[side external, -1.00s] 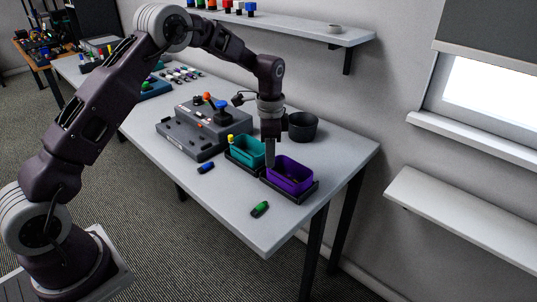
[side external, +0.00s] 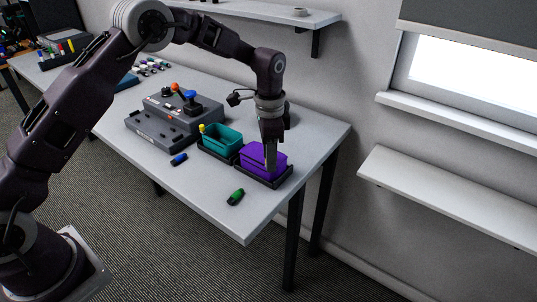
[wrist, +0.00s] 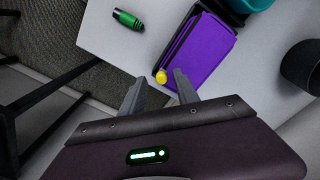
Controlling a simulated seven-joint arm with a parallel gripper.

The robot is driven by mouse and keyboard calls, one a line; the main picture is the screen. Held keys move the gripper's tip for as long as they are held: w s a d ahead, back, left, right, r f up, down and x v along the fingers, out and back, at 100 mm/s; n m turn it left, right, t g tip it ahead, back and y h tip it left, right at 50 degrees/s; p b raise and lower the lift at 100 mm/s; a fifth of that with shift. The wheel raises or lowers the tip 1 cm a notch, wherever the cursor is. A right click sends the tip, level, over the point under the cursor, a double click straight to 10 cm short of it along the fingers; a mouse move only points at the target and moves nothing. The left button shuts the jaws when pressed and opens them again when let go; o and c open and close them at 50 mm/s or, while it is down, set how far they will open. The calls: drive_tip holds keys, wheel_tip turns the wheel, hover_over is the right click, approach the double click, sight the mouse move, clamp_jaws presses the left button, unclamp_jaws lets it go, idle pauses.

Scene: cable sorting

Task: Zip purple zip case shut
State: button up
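The purple zip case (side external: 263,155) sits in a dark tray at the table's right end. A flat purple cover spans its top; the case also shows in the wrist view (wrist: 207,50). Its yellow zip pull (wrist: 161,76) is at the near corner of the case in the wrist view. My gripper (side external: 271,168) points down at the right end of the case and hides part of it. In the wrist view its fingers (wrist: 160,77) are apart, with the yellow pull between the tips and gaps visible on both sides.
An open teal case (side external: 222,138) with a yellow pull stands left of the purple one. A green stick (side external: 236,197) and a blue stick (side external: 179,159) lie on the table. A grey joystick box (side external: 165,120) stands behind.

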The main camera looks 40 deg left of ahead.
wheel_tip(320, 180, up, 7)
drive_tip(key=shift+r, duration=0.1)
idle(0.4)
drive_tip(key=s+a+r+n+t, duration=0.3)
drive_tip(key=s+r+n, duration=0.1)
drive_tip(key=s+r, duration=1.05)
drive_tip(key=s+f+n+t, duration=0.1)
drive_tip(key=s+n, duration=0.1)
drive_tip(key=s, duration=0.8)
drive_tip(key=s+a+n+t, duration=0.1)
drive_tip(key=s+n, duration=0.2)
drive_tip(key=s, duration=0.7)
drive_tip(key=shift+a+f+t, duration=0.3)
drive_tip(key=shift+f, duration=0.05)
